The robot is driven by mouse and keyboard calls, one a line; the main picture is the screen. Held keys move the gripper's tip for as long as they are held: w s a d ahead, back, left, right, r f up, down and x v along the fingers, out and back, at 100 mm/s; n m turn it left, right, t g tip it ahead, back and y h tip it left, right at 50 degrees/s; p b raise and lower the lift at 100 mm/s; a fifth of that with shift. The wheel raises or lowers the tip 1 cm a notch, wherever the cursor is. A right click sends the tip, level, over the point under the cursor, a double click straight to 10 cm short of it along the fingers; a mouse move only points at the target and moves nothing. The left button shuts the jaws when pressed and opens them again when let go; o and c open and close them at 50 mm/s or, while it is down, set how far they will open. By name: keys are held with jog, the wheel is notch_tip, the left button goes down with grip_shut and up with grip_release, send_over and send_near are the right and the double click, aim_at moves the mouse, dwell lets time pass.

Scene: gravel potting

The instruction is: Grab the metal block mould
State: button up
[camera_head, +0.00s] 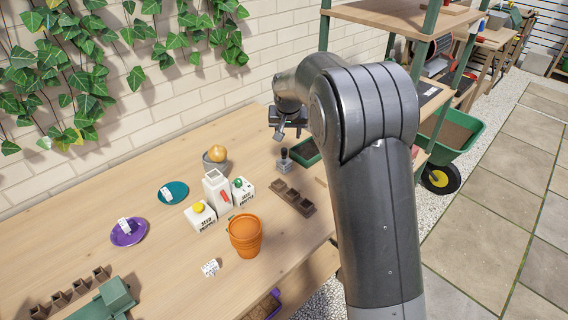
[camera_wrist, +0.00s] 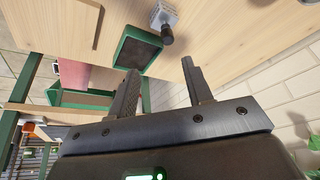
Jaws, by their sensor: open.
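The metal block mould (camera_head: 284,165) stands upright on the wooden table in the head view, a small grey block with a dark handle. In the wrist view the mould (camera_wrist: 163,15) is near the top edge, its dark handle pointing down in the picture. My gripper (camera_head: 279,136) is above the table near the mould and apart from it. In the wrist view my gripper (camera_wrist: 160,66) has its two fingers spread with nothing between them. The mould lies beyond the fingertips. My arm hides part of the table's right side.
A dark green tray (camera_head: 305,150) is close beside the mould; it also shows in the wrist view (camera_wrist: 121,50). A strip of brown pots (camera_head: 293,200) lies in front. A brick wall (camera_head: 180,90) is behind.

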aim_at(284, 149)
jog(key=x, duration=0.3)
jog(key=a+x, duration=0.1)
jog(key=x, duration=0.2)
jog(key=a+x, duration=0.1)
jog(key=x, duration=0.2)
jog(key=shift+w+a+f, duration=0.1)
jog(key=shift+w+f, duration=0.1)
jog(key=shift+w, duration=0.35)
jog(key=x, duration=0.5)
jog(key=shift+d, duration=0.4)
jog(key=shift+s, duration=0.1)
jog(key=shift+c, duration=0.3)
grip_shut()
